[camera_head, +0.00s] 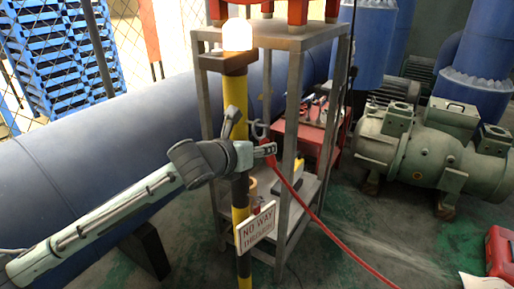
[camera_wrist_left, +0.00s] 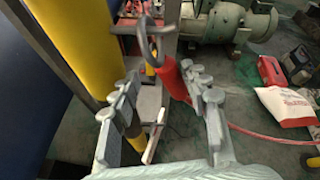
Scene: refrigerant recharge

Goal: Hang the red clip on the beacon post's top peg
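The beacon post (camera_head: 235,92) is yellow and black, with a glowing lamp (camera_head: 237,36) on top. It also shows as a yellow column in the left wrist view (camera_wrist_left: 82,40). The red clip (camera_wrist_left: 172,78) has a red handle and a grey open hook (camera_wrist_left: 158,32); the hook also shows in the head view (camera_head: 258,130), right of the post. My left gripper (camera_head: 266,149) is beside the post; its fingers stand wide apart in the wrist view (camera_wrist_left: 162,105). The clip shows between them, nearer the right finger; contact cannot be told. I cannot make out the top peg. My right gripper is out of view.
A "NO WAY THROUGH" sign (camera_head: 257,228) hangs low on the post. A grey metal rack (camera_head: 291,110) stands close behind. A red hose (camera_head: 335,237) runs to the floor at right. A large blue pipe (camera_head: 85,150) lies behind my arm. A green pump (camera_head: 430,145) stands right.

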